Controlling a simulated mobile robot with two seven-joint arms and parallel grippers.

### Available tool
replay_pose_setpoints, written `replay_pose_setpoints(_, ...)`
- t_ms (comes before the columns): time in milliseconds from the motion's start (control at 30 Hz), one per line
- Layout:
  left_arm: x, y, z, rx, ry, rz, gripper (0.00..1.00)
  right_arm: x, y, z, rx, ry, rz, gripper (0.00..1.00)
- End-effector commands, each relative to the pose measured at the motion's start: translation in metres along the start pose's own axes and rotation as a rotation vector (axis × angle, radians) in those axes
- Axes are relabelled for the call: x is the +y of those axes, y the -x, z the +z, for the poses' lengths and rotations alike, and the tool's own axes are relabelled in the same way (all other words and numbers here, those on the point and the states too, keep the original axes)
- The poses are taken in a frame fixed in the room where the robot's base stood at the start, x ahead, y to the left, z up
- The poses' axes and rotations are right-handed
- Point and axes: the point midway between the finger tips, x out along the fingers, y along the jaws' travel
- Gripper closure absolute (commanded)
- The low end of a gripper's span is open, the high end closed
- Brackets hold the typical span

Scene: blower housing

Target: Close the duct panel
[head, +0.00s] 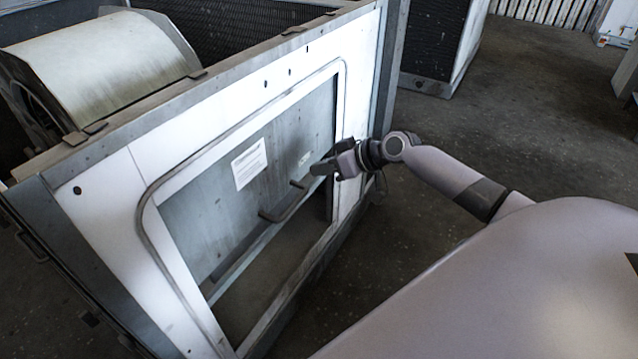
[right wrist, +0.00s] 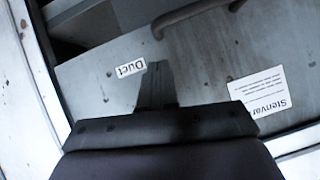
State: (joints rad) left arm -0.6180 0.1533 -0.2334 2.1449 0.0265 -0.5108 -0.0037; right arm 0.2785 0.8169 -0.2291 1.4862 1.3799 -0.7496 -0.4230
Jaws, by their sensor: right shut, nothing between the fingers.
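The grey duct panel (head: 215,215) sits inside the white-framed opening of the blower housing. It stands back from the frame, with a dark gap along its lower side. A bar handle (head: 284,207) and a white paper label (head: 249,164) are on its face. My right gripper (head: 322,167) is shut and empty, in front of the panel's right part near the frame's right side. Contact with the panel cannot be told. My left gripper is not in view.
The housing's white frame (head: 100,225) surrounds the opening. A pale curved blower drum (head: 105,65) shows behind it at the upper left. Another cabinet (head: 440,45) stands at the back. Dark floor (head: 520,120) is clear to the right.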

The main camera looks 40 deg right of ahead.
Motion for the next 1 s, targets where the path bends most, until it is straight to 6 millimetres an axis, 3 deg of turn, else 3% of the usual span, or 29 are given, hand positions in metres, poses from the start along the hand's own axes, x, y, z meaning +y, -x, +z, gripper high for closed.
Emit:
replay_pose_setpoints(33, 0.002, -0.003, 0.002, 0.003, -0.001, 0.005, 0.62, 0.001, -0.008, 0.012, -0.004, -0.005, 0.000, 1.00)
replay_pose_setpoints(200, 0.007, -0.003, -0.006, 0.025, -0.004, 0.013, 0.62, 0.001, -0.021, 0.024, -0.003, -0.003, 0.001, 1.00)
replay_pose_setpoints(1000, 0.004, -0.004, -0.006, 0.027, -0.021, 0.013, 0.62, -0.008, -0.035, 0.037, -0.004, -0.002, -0.001, 1.00)
